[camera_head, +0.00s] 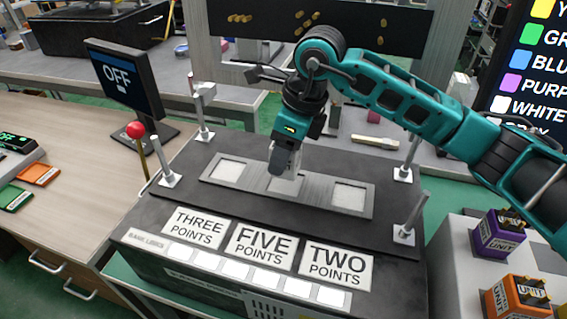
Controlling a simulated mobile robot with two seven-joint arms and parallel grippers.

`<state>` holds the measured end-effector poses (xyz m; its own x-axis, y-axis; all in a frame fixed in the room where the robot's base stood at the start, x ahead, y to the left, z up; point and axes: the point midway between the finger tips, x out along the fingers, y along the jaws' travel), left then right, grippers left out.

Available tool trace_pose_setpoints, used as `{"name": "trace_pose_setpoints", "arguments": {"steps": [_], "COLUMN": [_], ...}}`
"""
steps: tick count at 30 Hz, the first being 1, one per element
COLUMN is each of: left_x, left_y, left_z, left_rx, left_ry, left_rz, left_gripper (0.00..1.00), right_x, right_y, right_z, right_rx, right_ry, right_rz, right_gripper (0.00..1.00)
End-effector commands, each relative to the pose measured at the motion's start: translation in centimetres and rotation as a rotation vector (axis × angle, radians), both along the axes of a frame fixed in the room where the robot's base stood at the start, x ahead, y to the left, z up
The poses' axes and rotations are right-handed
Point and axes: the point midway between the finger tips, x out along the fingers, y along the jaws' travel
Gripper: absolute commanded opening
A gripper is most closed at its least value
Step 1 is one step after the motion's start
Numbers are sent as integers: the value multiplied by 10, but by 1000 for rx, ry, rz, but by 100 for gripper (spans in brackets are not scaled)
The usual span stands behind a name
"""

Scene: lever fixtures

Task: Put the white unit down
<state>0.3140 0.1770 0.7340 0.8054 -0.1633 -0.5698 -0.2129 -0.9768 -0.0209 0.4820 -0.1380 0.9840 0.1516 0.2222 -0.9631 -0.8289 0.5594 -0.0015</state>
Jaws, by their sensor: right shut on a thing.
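My right gripper (284,168) points down over the middle of the dark fixture and is shut on the white unit (291,184). Only a small pale part of the unit shows below and beside the fingers. It is over the middle square of a grey plate (324,204) with three pale squares, above the FIVE POINTS label (262,246). I cannot tell whether the unit touches the plate. The left (229,171) and right (349,196) squares look empty. My left gripper is not in view.
Upright metal posts stand at the fixture's corners, including one at front right (411,218). A red-knobbed lever (137,131) and an OFF screen (124,76) are at left. A purple unit (489,238) and an orange unit (517,300) stand on a grey surface at right.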

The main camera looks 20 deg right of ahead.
Motion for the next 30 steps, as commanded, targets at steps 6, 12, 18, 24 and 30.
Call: {"name": "trace_pose_setpoints", "arguments": {"steps": [6, 12, 18, 24, 30], "left_x": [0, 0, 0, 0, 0], "left_y": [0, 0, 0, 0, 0], "left_z": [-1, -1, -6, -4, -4], "left_rx": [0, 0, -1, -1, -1], "left_ry": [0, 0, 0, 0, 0], "left_rz": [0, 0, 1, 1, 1], "left_gripper": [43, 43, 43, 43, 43], "right_x": [-1, 0, 0, 0, 0], "right_y": [0, 0, 0, 0, 0], "right_z": [-33, -34, -39, -37, -37], "right_rx": [-1, 0, -1, -1, -1], "right_ry": [5, 0, 1, 2, 2], "right_rz": [-1, 0, 0, -1, -1], "right_gripper": [20, 20, 20, 74, 81]}}
